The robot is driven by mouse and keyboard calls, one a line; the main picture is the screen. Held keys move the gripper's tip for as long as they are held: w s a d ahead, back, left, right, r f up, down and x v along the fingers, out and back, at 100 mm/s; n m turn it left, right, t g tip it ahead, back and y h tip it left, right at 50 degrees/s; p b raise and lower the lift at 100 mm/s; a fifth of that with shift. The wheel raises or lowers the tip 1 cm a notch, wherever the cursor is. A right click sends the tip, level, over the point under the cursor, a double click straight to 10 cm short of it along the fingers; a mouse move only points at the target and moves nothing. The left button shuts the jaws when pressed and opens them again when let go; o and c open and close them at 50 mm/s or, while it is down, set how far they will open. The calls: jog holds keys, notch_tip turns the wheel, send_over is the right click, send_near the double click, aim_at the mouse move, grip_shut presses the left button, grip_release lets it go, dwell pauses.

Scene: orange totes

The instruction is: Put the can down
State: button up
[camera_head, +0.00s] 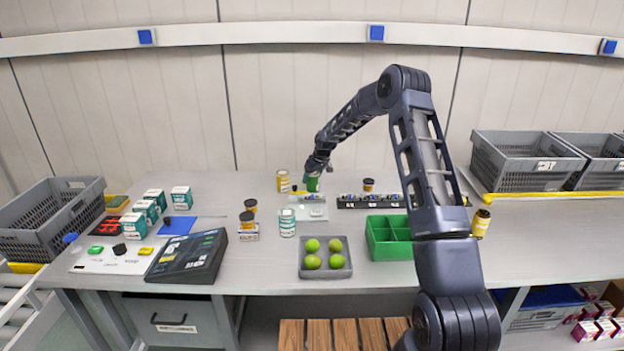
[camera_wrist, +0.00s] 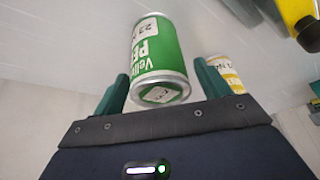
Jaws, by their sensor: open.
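A green can (camera_head: 312,184) with a white label stands upright toward the back of the grey table, below my gripper (camera_head: 316,174). In the wrist view the green can (camera_wrist: 160,45) lies between the two dark green fingers of my gripper (camera_wrist: 160,88). The fingers are open, with a small gap showing beside the can. Its base appears to be on the table, but the contact is hard to see.
A yellow can (camera_head: 283,180) stands just left of the green can. A small grey holder (camera_head: 311,208) and a black rack (camera_head: 370,201) are close in front and right. A grey tray of limes (camera_head: 325,270) and a green bin (camera_head: 388,250) stand nearer the front.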

jog(key=s+d+r, duration=0.3)
jog(key=s+r, duration=0.1)
jog(key=r, duration=0.3)
jog(key=s+d+r+m+h, duration=0.1)
jog(key=s+d+r, duration=0.2)
jog(key=s+r, duration=0.3)
jog(key=s+d+r, duration=0.3)
jog(key=r, duration=0.5)
jog(key=s+d+r+m+h, duration=0.1)
jog(key=s+d+r, duration=0.15)
jog(key=s, duration=0.25)
jog(key=s+d+r+m+t, duration=0.1)
jog(key=s+d+r, duration=0.15)
jog(key=s, duration=0.25)
jog(key=s+d+r+m+h, duration=0.1)
jog(key=s+d+r, duration=0.1)
jog(key=s+r, duration=0.25)
jog(key=s+d+f+m, duration=0.1)
jog(key=s+d, duration=0.4)
jog(key=s, duration=1.1)
jog(key=s+d+f+m, duration=0.1)
jog(key=s+d+m, duration=0.3)
jog(key=s, duration=1.2)
jog(key=shift+s+d, duration=0.4)
jog(key=shift+d, duration=0.25)
jog(key=shift+o, duration=0.3)
